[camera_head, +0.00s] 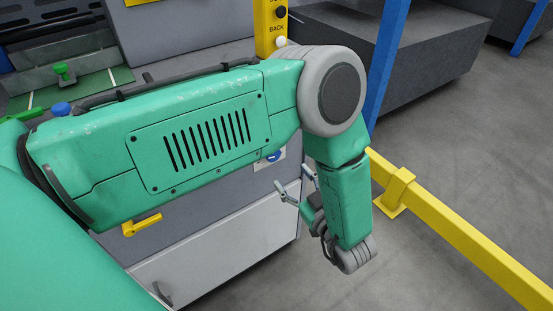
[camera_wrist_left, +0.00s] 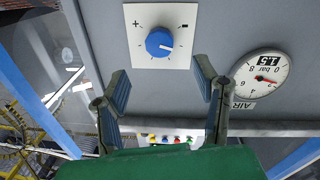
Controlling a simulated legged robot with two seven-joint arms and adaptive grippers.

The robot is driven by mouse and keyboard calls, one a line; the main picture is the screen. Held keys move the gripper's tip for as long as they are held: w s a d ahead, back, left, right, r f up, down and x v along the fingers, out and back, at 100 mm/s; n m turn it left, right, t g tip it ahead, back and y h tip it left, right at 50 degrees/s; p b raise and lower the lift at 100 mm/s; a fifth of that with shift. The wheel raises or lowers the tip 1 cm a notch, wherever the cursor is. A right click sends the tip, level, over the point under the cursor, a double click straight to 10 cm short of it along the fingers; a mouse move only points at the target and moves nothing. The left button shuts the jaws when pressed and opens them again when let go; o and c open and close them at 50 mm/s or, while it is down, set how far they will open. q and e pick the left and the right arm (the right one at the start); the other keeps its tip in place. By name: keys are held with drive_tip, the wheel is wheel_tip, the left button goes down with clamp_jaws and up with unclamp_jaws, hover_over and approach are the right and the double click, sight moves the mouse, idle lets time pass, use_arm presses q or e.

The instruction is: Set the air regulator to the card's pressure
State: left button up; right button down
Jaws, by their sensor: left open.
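The blue regulator knob (camera_wrist_left: 158,41) sits on a white plate marked + and −, with its white pointer towards the right in the left wrist view. In the head view the knob (camera_head: 274,157) shows partly behind my left arm. A round AIR gauge (camera_wrist_left: 258,75) with a red needle is to its right. My right gripper is out of view.
A yellow rail (camera_head: 460,245) runs along the floor at right, near a blue post (camera_head: 388,60). A yellow handle (camera_head: 141,224) is on the cabinet below my arm. Several coloured buttons (camera_wrist_left: 165,139) show beyond the fingers in the left wrist view.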

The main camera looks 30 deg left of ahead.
sight(275, 157)
use_arm(q)
drive_tip(key=b+x, duration=0.1)
drive_tip(key=x, duration=0.7)
drive_tip(key=shift+w+a, duration=0.1)
drive_tip(key=shift+w, duration=0.05)
drive_tip(key=c, duration=1.2)
